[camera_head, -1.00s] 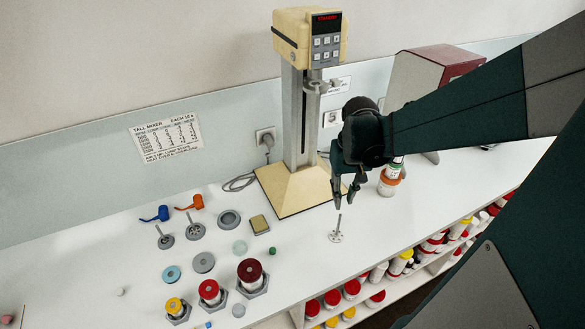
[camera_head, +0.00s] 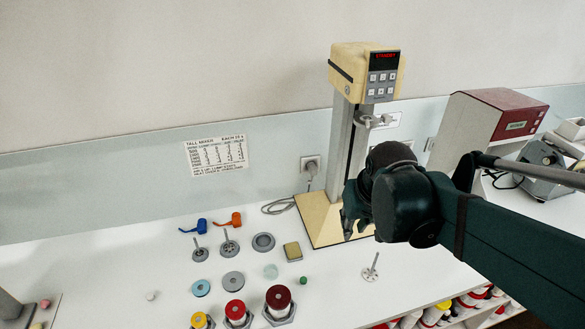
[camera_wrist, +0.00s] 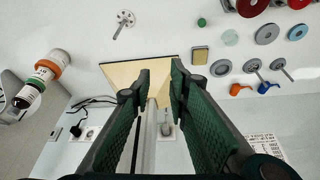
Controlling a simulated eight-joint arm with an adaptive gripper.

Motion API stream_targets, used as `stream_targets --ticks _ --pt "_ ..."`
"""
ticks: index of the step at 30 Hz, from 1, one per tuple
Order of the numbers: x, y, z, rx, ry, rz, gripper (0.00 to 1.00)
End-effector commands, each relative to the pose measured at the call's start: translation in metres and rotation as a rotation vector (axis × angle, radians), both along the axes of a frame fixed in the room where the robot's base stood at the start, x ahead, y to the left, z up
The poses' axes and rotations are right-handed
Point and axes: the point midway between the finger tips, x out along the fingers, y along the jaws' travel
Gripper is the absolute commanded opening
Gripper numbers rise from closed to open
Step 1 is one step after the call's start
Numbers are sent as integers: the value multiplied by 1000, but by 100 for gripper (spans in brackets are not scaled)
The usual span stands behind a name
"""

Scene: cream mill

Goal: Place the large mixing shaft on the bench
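A mixing shaft (camera_head: 372,268) with a flat pierced disc stands upright on the white bench (camera_head: 330,300), to the right of the other parts; it also shows in the wrist view (camera_wrist: 123,23). Two other shafts with discs, a left one (camera_head: 200,252) and a right one (camera_head: 229,245), stand farther left. I cannot tell for certain which is the large one. My gripper (camera_head: 352,226) is above and behind the lone shaft, apart from it, before the mixer's base. In the wrist view its fingers (camera_wrist: 161,82) are apart with nothing between them.
The cream mixer (camera_head: 365,75) on its post and base stands behind my gripper. Jars with red lids, such as a dark red one (camera_head: 278,298), stand at the front. A red-and-grey machine (camera_head: 490,130) is at the right. The bench around the lone shaft is clear.

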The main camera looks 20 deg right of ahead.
Motion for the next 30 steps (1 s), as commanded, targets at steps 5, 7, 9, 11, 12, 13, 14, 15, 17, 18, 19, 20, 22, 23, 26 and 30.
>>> stream_targets --ticks 5,7,9,11,12,13,14,15,17,18,19,20,22,23,26,30 --pt "-9 23 13 -8 -66 39 18" --pt "-12 31 18 -10 -91 52 18" --pt "-15 39 23 -12 -118 67 18" --pt "-18 46 27 -12 -141 79 18" --pt "-20 50 29 -13 -155 88 18" --pt "-22 54 31 -13 -167 95 18" --pt "-23 57 33 -13 -177 100 18" --pt "-25 61 35 -13 -191 108 18" --pt "-28 67 38 -13 -211 119 18" --pt "-30 70 40 -13 -223 125 18" --pt "-31 72 41 -12 -232 129 18" --pt "-32 74 42 -12 -239 134 18" --pt "-34 78 44 -12 -255 141 18" --pt "-34 80 45 -11 -260 143 18" --pt "-36 82 47 -10 -270 148 18" --pt "-36 84 48 -10 -276 151 18"
